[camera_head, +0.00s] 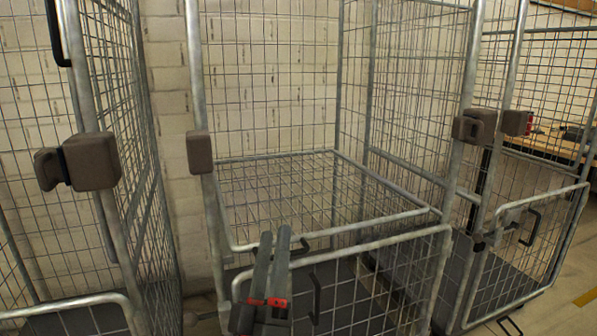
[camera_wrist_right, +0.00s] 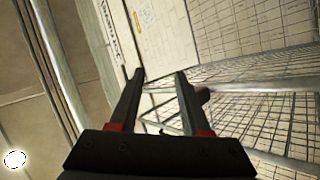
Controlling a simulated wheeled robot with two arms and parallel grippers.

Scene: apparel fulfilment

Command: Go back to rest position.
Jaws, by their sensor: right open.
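My right gripper (camera_head: 275,232) shows at the lower middle of the head view, in front of the middle wire cage trolley (camera_head: 228,248). Its two dark fingers point up, with red parts near their base. In the right wrist view the same gripper (camera_wrist_right: 160,74) has its fingers apart with nothing between them. My left gripper is in neither view.
The middle cage has an empty mesh shelf (camera_head: 280,190) and a front mesh gate (camera_head: 350,285). Other cages stand at left (camera_head: 112,215) and right (camera_head: 530,260). A pale brick wall (camera_head: 165,80) is behind. A bench (camera_head: 545,145) with items stands far right.

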